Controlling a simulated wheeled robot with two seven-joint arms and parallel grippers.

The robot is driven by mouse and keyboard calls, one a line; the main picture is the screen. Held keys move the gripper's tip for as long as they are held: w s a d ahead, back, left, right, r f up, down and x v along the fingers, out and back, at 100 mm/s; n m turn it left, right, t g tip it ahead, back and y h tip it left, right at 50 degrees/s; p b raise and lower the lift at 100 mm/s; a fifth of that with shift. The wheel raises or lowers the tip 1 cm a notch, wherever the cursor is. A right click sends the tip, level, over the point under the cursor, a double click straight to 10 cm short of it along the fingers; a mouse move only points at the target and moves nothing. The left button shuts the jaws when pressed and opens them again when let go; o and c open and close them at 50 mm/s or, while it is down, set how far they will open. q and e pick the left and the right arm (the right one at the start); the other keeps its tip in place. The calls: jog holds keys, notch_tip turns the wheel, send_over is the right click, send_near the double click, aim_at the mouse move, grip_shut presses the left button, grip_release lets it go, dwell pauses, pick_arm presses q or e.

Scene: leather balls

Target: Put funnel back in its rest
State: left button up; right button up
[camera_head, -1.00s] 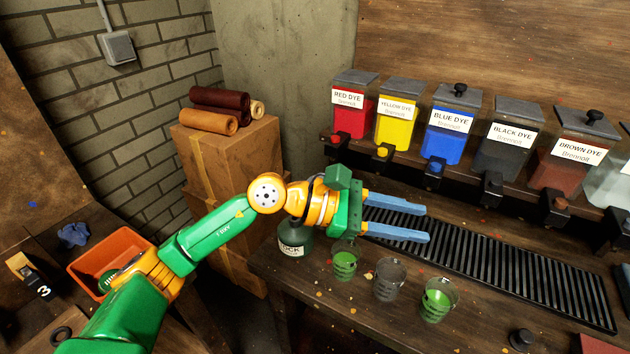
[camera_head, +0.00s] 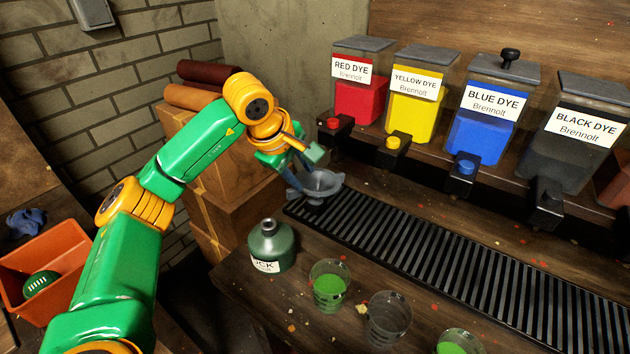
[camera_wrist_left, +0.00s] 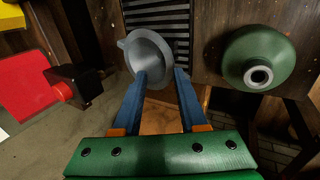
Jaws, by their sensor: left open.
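The grey funnel (camera_head: 322,184) is at the far left end of the black slatted grate, wide mouth up. In the left wrist view the funnel (camera_wrist_left: 150,48) lies just beyond my fingertips, its near rim overlapped by one finger. My left gripper (camera_head: 300,178) is open, its blue fingers pointing down at the funnel's left side. In the left wrist view the gripper (camera_wrist_left: 161,72) has a clear gap between its fingers. Whether a finger touches the funnel I cannot tell. I cannot make out a rest for the funnel. My right gripper is not in view.
A green bottle (camera_head: 271,247) stands left of the grate (camera_head: 440,255). Cups with green liquid (camera_head: 329,286) and a grey cup (camera_head: 387,318) stand along the front. Dye dispensers, red (camera_head: 358,85) nearest the funnel, line the back. Brown boxes (camera_head: 235,190) stand behind my left arm.

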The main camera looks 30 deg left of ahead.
aim_at(315, 197)
pick_arm(q)
jog(key=x, duration=0.3)
jog(key=p+x, duration=0.1)
jog(key=x, duration=0.3)
jog(key=shift+s+f, duration=0.1)
jog(key=shift+s, duration=0.15)
grip_shut()
